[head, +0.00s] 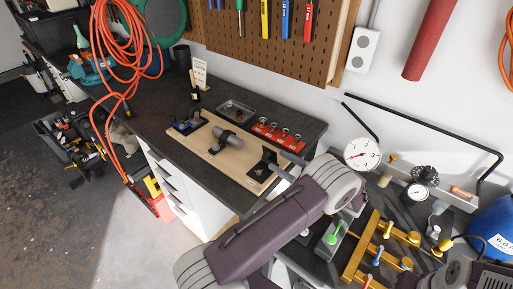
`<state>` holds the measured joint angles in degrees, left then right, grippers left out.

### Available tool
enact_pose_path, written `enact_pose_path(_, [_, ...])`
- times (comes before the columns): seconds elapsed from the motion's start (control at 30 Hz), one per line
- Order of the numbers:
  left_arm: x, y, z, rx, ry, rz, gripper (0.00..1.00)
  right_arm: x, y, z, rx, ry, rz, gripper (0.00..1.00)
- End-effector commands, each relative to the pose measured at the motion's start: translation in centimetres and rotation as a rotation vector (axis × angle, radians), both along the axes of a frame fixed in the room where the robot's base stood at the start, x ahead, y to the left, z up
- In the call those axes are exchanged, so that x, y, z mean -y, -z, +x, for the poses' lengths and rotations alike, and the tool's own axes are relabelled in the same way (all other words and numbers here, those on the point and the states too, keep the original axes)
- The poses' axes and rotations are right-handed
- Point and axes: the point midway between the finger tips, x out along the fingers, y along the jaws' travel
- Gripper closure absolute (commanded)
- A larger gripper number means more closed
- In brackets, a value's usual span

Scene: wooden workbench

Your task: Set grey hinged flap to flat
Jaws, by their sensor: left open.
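A pale wooden board (216,153) lies on the dark bench top. At its right end is a small dark grey hinged piece (268,157), which looks like the flap; its upper part appears raised, but its exact angle is hard to tell. My left gripper (284,176) is open, close to the right side of this piece; it is partly hidden by my own arm, and I cannot tell whether it touches. My right gripper is not seen.
The board also bears a grey cylinder (228,137) and a blue-and-black fixture (187,125). Behind it are a metal tray (237,111) and a red strip with several round knobs (279,135). A yellow frame (363,247) with coloured handles stands at the right.

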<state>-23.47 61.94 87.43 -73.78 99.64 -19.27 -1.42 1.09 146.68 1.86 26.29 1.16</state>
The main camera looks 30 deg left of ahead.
Motion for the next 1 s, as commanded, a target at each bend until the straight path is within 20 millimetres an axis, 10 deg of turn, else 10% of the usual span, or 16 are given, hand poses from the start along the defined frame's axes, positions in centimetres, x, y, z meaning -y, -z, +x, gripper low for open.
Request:
enact_pose_path(0.4, [-7.7,-0.2,0.4,-0.002,-0.006,-0.003,0.53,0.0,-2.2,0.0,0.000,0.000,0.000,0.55])
enact_pose_path(0.77, [-8.8,0.0,0.6,0.000,-0.003,-0.004,0.53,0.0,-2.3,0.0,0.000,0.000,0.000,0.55])
enact_pose_path(1.0, [-8.8,0.0,0.5,-0.001,-0.004,-0.004,1.00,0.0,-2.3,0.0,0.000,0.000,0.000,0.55])
